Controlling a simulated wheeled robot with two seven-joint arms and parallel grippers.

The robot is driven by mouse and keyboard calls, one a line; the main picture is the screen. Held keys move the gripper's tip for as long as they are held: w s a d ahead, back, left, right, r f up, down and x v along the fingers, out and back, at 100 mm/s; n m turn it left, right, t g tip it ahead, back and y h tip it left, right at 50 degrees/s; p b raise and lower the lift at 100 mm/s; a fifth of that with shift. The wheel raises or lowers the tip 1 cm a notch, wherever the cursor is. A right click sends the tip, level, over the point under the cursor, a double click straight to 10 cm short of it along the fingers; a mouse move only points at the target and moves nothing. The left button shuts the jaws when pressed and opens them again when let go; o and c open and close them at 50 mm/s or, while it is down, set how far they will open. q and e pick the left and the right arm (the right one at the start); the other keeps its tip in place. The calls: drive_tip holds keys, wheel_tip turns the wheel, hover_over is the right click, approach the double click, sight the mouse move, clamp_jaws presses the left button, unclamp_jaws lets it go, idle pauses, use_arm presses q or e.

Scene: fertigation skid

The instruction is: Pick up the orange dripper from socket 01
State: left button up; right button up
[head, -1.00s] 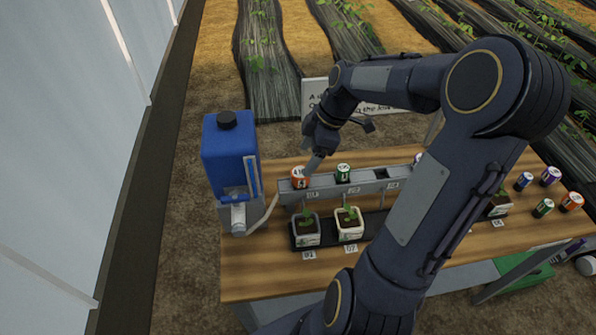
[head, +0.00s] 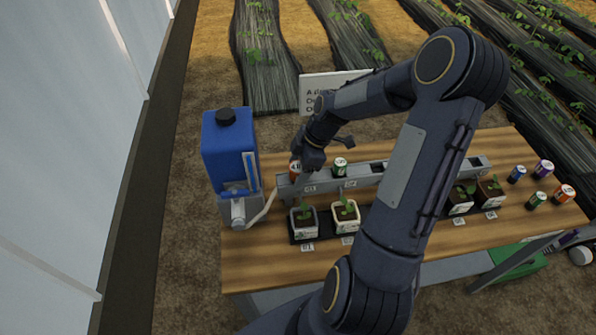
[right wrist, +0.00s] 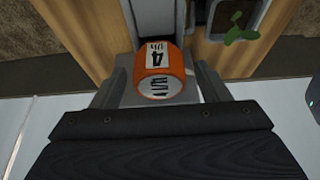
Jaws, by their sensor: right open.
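The orange dripper (head: 294,167) sits upright in the grey rail (head: 368,180) at the socket labelled 01, partly hidden by my right gripper. My right gripper (head: 303,174) is at it, coming down from above. In the right wrist view the dripper (right wrist: 161,70), with a white label and a "4", shows between the two open fingers (right wrist: 163,84). A finger lies on each side of it; I cannot tell whether either touches it. My left gripper is not in view.
A green dripper (head: 340,167) stands in the rail just right of the orange one. Potted seedlings (head: 345,214) stand in front of the rail. A blue tank (head: 229,150) with a hose is at the left. Several loose drippers (head: 537,200) stand at the right of the wooden table (head: 265,265).

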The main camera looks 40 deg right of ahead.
drive_tip(key=c, duration=1.1)
